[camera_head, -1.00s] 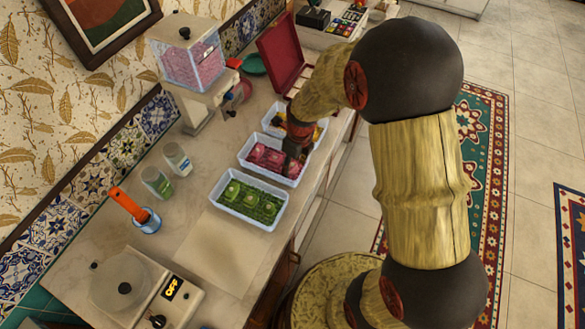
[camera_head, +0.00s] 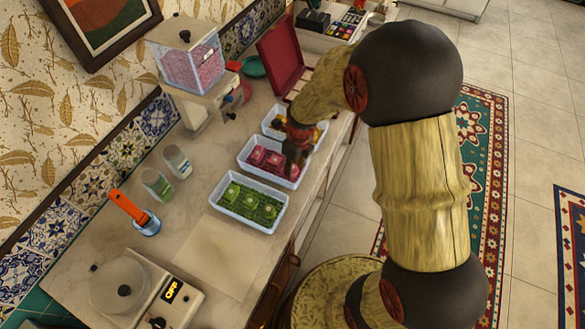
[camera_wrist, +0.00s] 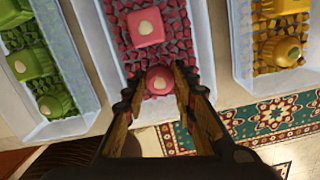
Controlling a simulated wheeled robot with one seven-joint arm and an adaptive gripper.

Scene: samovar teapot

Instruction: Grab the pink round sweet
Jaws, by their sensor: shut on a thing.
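The pink round sweet (camera_wrist: 160,80) sits between the fingertips of my gripper (camera_wrist: 158,85) in the wrist view, at the near end of the pink tray (camera_wrist: 112,68). My gripper is shut on it, with a finger on either side. In the head view my gripper (camera_head: 293,158) is down over the right end of the pink tray (camera_head: 247,166), and the round sweet is hidden there. A square pink sweet (camera_wrist: 145,27) lies farther up the same tray. Whether the held sweet is clear of the small pink pieces, I cannot tell.
The green tray (camera_head: 222,204) and the yellow tray (camera_head: 270,112) flank the pink one. A bare paper sheet (camera_head: 225,250) lies in front. Two small jars (camera_head: 177,160), a dispenser (camera_head: 190,65) and an open red box (camera_head: 280,55) stand behind or beyond the trays.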

